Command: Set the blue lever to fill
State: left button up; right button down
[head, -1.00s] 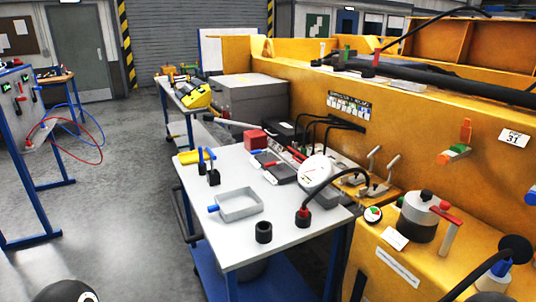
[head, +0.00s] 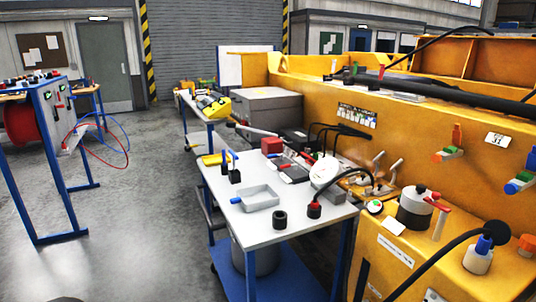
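A blue lever (head: 520,183) with a green and white part sits on the yellow casting wall (head: 380,150) at the right edge of the head view. Its setting and any fill marking are too small to read. An orange lever (head: 452,145) with a similar green and white part is on the same wall, further left. Neither of my grippers shows in the head view.
A grey-topped cart (head: 290,238) with a tray (head: 259,198) stands in front of the casting. Open floor (head: 130,210) lies left.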

aim_at(272, 155)
jog(key=u, duration=0.3)
jog(key=i, duration=1.55)
jog(key=z, duration=0.4)
